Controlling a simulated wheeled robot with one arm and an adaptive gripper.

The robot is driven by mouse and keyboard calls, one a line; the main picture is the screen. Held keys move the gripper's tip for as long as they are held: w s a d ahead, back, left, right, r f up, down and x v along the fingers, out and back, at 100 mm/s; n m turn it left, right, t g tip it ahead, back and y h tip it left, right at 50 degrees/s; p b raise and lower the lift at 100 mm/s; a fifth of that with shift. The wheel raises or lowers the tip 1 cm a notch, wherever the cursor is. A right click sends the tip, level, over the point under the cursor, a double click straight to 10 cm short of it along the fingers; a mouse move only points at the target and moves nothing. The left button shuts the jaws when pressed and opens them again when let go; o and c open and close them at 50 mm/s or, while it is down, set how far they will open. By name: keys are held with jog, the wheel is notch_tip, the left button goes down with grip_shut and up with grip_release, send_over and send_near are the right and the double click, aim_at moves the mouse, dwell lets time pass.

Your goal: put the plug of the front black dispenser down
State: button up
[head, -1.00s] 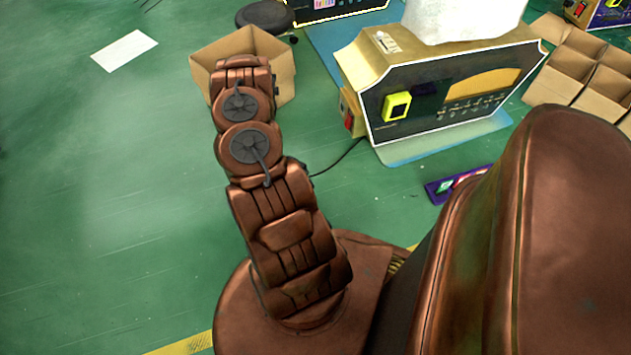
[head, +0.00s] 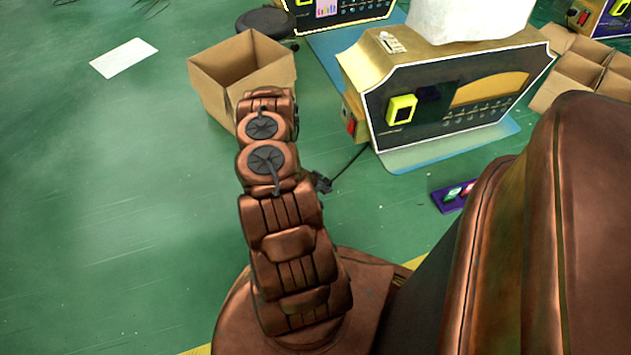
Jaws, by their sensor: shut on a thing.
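The front black dispenser (head: 440,118) stands right of my arm, with a black front panel, gold sides and a yellow-framed unit on its face. Its dark cable (head: 350,163) runs down-left from the dispenser's lower left to my arm. At the cable's end, a small dark part of my gripper (head: 322,183) shows beside my arm. The gripper is shut on the plug, at the end of the cable. The plug itself cannot be made out apart from the dark fingers, and most of the gripper is hidden behind my arm.
An open cardboard box (head: 235,70) stands just beyond my arm. A white sheet (head: 123,58) lies at the upper left. A purple strip (head: 450,197) lies below the dispenser. Divided cardboard boxes (head: 575,70) stand at the right. The green floor at left is clear.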

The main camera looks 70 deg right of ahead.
jog(key=w+d, duration=0.1)
jog(key=w+d+b, duration=0.1)
jog(key=w+d, duration=0.1)
jog(key=w+d+b, duration=0.1)
jog(key=w, duration=0.1)
jog(key=shift+d+f, duration=0.4)
jog(key=shift+f+b, duration=0.8)
jog(key=shift+f, duration=0.9)
jog(key=shift+f, duration=0.35)
jog(key=shift+f, duration=0.1)
jog(key=o, duration=1.1)
